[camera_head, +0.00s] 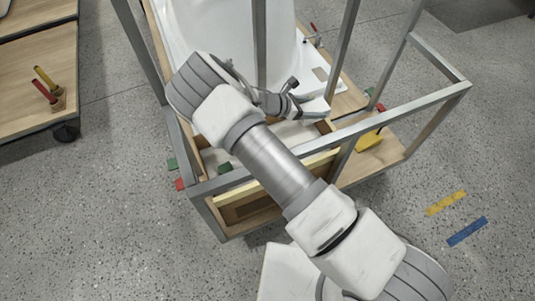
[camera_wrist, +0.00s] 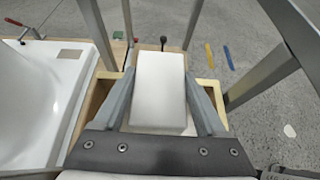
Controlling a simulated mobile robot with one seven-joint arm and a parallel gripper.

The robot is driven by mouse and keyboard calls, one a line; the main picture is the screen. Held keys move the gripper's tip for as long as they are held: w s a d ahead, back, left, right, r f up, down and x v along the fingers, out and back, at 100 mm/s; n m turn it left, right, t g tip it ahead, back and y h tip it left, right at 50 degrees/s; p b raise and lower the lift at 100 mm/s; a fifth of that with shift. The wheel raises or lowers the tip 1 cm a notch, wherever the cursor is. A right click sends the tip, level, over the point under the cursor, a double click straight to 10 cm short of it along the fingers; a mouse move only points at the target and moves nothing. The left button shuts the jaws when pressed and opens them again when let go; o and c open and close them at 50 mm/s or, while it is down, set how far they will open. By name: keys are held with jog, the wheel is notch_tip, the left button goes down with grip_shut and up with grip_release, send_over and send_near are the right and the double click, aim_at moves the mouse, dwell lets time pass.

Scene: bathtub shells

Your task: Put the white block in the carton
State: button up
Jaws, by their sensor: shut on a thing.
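My gripper (camera_head: 301,106) is shut on the white block (camera_wrist: 160,82), which sits between the two grey fingers in the wrist view. In the head view the block (camera_head: 316,108) shows as a pale shape at the gripper's end. Below it is an open-topped tan box (camera_head: 318,160), which looks like the carton; its rim also shows in the wrist view (camera_wrist: 213,93) on the right of the block. The block appears above this box, but the gap between them cannot be told. My arm hides much of the box's front, and the block hides its inside.
Grey metal frame posts and rails (camera_head: 430,108) surround the work stand. A white bathtub shell (camera_head: 205,30) stands behind the box. A yellow object (camera_head: 369,141) lies on the right shelf. A wooden cart (camera_head: 40,85) stands at far left, with clear floor between.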

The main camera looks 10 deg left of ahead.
jog(key=b, duration=0.2)
send_over(304, 140)
notch_tip(304, 140, down, 10)
jog(key=shift+f+b, duration=0.9)
jog(key=shift+f, duration=1.15)
jog(key=shift+f, duration=0.2)
jog(key=o, duration=1.2)
jog(key=shift+o, duration=0.2)
jog(key=shift+r, duration=0.1)
